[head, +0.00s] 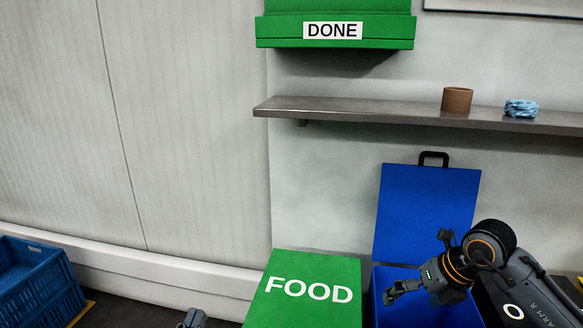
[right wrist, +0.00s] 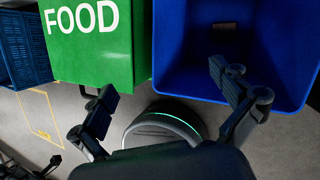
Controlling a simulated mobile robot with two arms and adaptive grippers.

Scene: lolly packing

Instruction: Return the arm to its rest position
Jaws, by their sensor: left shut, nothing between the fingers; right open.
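My right arm comes in from the lower right in the head view. Its gripper (head: 393,293) is at the left part of the open blue box (head: 423,310). In the right wrist view the right gripper (right wrist: 162,83) has its two fingers spread wide with nothing between them. One finger overlaps the blue box and the other is by the green FOOD box (right wrist: 118,70). Only a small part of my left gripper (head: 193,318) shows at the bottom edge of the head view, left of the FOOD box, shut and empty.
The blue box's lid (head: 425,210) stands upright behind it. A grey shelf (head: 380,112) holds a brown ring (head: 456,99) and a blue bundle (head: 521,108). A green DONE box (head: 280,30) is above. Blue crates (head: 35,285) stand far left. Floor shows between the crates and FOOD box.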

